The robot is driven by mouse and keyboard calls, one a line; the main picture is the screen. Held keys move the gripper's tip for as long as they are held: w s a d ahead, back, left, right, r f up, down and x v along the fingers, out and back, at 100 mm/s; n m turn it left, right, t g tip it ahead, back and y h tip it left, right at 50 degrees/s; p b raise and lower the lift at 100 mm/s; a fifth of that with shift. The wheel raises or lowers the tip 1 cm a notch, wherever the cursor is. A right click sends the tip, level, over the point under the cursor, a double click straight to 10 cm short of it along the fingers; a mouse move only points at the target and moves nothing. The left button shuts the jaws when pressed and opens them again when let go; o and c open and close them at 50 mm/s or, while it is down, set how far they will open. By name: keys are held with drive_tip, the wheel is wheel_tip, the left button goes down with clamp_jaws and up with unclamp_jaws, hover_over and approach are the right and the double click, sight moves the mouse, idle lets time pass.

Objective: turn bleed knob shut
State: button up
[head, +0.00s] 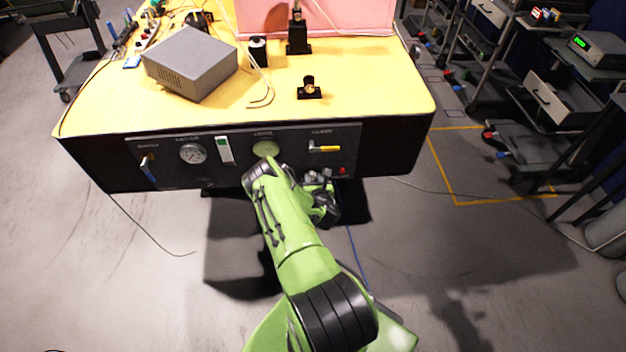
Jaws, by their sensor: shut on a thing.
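The dark control panel (230,168) is on the front face of the yellow-topped bench. My gripper (314,176) is at the panel's lower edge, right of centre, below the yellow lever. It is shut on a small part there, which I take to be the bleed knob. My fingers and wrist hide nearly all of this knob, so its angle cannot be seen.
The panel also carries a blue-handled lever (149,170), a round gauge (193,153), a white-and-green slide (224,149), a pale green disc (265,149), a yellow lever (325,148) and a red button (342,170). A grey box (190,62) stands on the bench (390,90).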

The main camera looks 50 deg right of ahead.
drive_tip(key=shift+c, duration=0.5)
drive_tip(key=shift+m+t+y, duration=0.3)
drive_tip(key=shift+m+y, duration=0.1)
drive_tip(key=shift+m, duration=0.3)
drive_tip(key=m+t+b, duration=0.1)
drive_tip(key=m, duration=0.1)
drive_tip(key=m+t, duration=0.1)
drive_tip(key=shift+s+f+m+y+b, duration=0.1)
drive_tip(key=shift+f+m+y+b, duration=0.1)
drive_tip(key=shift+m+y+b, duration=0.2)
drive_tip(key=m+t+b, duration=0.1)
drive_tip(key=m, duration=0.1)
drive_tip(key=shift+d+f+m+t, duration=0.1)
drive_tip(key=shift+m+t, duration=0.2)
drive_tip(key=shift+t, duration=0.1)
drive_tip(key=shift+m+t+b, duration=0.9)
drive_tip(key=shift+m+b, duration=0.15)
drive_tip(key=shift+m, duration=0.55)
